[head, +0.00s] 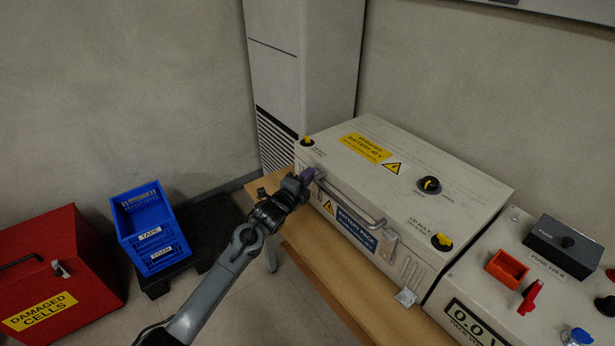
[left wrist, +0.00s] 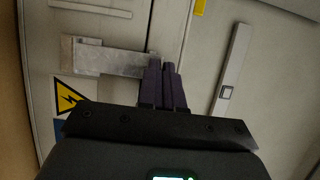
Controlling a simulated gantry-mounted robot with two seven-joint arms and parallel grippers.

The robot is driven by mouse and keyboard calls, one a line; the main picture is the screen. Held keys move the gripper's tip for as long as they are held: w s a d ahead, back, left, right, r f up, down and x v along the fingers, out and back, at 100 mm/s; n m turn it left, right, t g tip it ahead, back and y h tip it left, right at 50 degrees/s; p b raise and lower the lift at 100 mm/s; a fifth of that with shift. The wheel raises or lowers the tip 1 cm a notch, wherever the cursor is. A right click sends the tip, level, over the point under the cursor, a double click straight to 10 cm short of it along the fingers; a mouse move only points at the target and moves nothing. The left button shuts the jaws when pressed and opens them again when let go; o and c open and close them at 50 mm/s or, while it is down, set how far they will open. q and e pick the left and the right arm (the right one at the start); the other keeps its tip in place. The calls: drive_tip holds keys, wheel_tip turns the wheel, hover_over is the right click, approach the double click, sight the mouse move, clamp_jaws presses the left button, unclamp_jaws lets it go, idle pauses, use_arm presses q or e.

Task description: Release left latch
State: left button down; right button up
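The white battery box (head: 345,165) stands on a wooden bench with its lid down. The left latch, a worn metal plate (left wrist: 110,60), shows in the left wrist view on the box's front side. In the head view my gripper largely hides it. My left gripper (head: 308,176) is at the front left corner of the box. In the left wrist view its dark purple fingers (left wrist: 163,85) are close together at the latch's right end. Whether the latch is pinched between them is not clear. The right latch (head: 405,297) hangs low on the front. My right gripper is out of view.
A metal handle (head: 350,203) crosses the box front beside my gripper. Yellow and black lid bolts (head: 441,241) sit on the lid. A fuse panel (head: 540,280) stands right of the box. A blue crate (head: 150,229) and red bin (head: 50,275) are at left.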

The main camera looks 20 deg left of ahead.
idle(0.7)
use_arm(q)
drive_tip(key=shift+f, duration=0.1)
drive_tip(key=s+a+f+n+t+b, duration=0.2)
drive_tip(key=s+f+n+t+b, duration=0.1)
drive_tip(key=s+f+t+b, duration=0.1)
drive_tip(key=shift+s+a+t+y+b, duration=0.15)
drive_tip(key=shift+a+t+y+b, duration=0.15)
drive_tip(key=shift+t+b, duration=0.55)
drive_tip(key=shift+s+a+f+g, duration=0.1)
drive_tip(key=shift+f+g, duration=0.15)
drive_tip(key=c, duration=1.3)
unclamp_jaws()
drive_tip(key=shift+r, duration=0.1)
drive_tip(key=shift+r, duration=0.1)
